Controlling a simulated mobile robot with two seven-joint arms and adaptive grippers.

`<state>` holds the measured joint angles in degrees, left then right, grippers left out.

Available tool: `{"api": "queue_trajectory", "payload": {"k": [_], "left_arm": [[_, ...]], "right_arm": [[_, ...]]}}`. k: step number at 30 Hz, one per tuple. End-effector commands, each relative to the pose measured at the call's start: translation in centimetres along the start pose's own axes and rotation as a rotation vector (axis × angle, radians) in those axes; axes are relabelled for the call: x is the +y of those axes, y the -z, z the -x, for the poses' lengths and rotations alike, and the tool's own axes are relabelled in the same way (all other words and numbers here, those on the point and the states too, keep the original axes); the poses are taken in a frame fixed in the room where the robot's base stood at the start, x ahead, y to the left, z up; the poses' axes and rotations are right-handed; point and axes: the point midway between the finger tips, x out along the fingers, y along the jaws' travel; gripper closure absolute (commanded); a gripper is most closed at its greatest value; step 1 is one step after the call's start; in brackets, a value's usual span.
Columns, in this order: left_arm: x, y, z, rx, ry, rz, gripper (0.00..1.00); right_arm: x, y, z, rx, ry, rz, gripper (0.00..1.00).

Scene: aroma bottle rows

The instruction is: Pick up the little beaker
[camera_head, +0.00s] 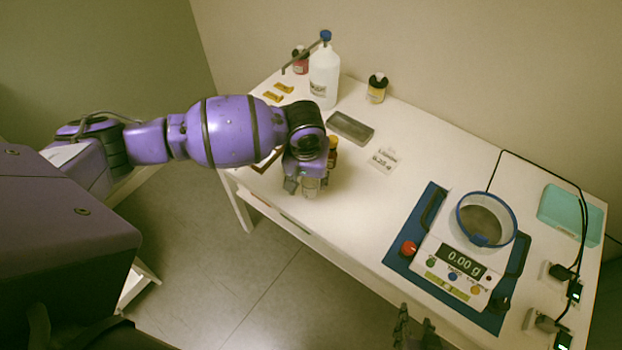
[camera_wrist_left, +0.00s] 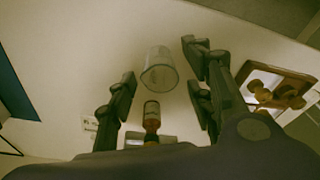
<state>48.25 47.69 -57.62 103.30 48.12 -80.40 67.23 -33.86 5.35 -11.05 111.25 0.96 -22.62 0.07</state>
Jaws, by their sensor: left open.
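The little beaker (camera_head: 311,187) is a small clear glass near the front left edge of the white table, partly hidden by my left gripper (camera_head: 307,186). In the left wrist view the beaker (camera_wrist_left: 160,72) stands between the spread fingers of my left gripper (camera_wrist_left: 158,84), with a gap visible on both sides. The left gripper is open and points down over it. My right gripper (camera_head: 415,330) shows only partly at the bottom of the head view, its fingers apart, with nothing seen between them.
A brown bottle (camera_head: 333,152) stands close behind the beaker; it also shows in the left wrist view (camera_wrist_left: 152,115). A wooden rack (camera_wrist_left: 290,78) is beside the fingers. A wash bottle (camera_head: 325,75), jar (camera_head: 377,90) and grey tray (camera_head: 349,127) stand behind. A balance (camera_head: 450,270) is right.

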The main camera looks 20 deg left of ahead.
Motion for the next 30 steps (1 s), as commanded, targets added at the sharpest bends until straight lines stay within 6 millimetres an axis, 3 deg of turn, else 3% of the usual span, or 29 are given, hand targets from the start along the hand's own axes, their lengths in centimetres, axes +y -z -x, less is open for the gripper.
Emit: {"api": "queue_trajectory", "payload": {"k": [6, 11, 20, 30], "left_arm": [[0.4, 0.6, -3.0, 0.001, 0.001, -0.001, 0.53], [0.5, 0.7, -5.1, 0.001, 0.0, -0.002, 0.53], [0.6, 0.8, -5.5, 0.006, -0.003, -0.002, 0.53], [0.6, 0.8, -5.5, 0.005, -0.002, -0.002, 0.92]], "right_arm": [[0.4, -2.3, 0.7, -0.038, -0.01, -0.005, 0.6], [0.4, -2.3, 0.5, -0.037, -0.01, -0.004, 0.6], [0.3, -1.5, 0.2, -0.023, -0.009, -0.005, 0.6], [0.2, -1.0, -0.1, -0.015, -0.008, -0.006, 0.6]]}}
